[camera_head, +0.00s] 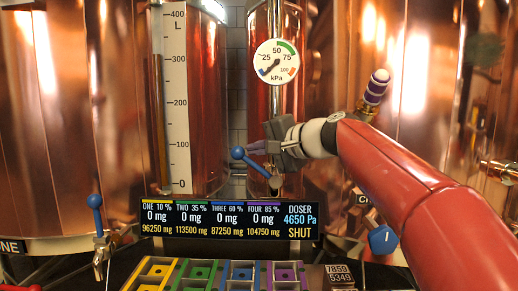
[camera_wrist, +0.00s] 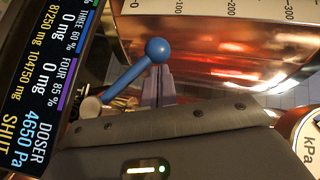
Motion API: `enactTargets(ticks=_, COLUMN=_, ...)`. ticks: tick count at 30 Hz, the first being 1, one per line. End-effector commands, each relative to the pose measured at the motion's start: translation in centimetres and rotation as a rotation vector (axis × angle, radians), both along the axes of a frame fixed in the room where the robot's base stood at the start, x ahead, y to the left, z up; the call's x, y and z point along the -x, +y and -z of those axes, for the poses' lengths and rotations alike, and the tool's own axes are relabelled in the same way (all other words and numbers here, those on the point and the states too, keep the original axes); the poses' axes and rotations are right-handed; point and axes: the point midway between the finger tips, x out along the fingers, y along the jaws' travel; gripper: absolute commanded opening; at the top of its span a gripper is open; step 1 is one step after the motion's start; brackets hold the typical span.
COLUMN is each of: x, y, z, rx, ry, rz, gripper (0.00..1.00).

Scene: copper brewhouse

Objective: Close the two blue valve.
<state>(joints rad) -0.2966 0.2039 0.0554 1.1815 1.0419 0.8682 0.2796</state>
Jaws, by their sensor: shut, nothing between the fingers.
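One blue valve handle, a ball-ended lever (camera_head: 250,160), slants up and to the left from its brass fitting in front of the middle copper vessel. It also shows in the wrist view (camera_wrist: 157,51), where its ball is at the fingertips. My gripper (camera_head: 254,147) is shut and empty beside this lever, close to the ball; I cannot tell whether it touches. The fingertips also show in the wrist view (camera_wrist: 158,82). A second blue valve handle (camera_head: 95,204) stands nearly upright on a brass tap at the far left, well away from my gripper.
A dosing display (camera_head: 228,219) reads DOSER 4650 Pa, SHUT, and 0 mg in each column. Coloured panels (camera_head: 241,275) lie below it. A kPa gauge (camera_head: 276,62) hangs above my gripper. Copper vessels stand behind.

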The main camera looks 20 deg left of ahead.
Motion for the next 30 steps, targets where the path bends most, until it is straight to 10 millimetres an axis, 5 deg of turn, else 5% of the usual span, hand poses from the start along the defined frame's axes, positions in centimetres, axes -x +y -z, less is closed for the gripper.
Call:
enactTargets(ticks=13, x=0.4, y=1.5, z=0.0, rx=0.175, ry=-0.041, rz=-0.004, gripper=0.00)
enactTargets(ticks=30, x=0.9, y=3.7, z=3.6, rx=0.538, ry=-0.128, rz=-0.002, gripper=0.00)
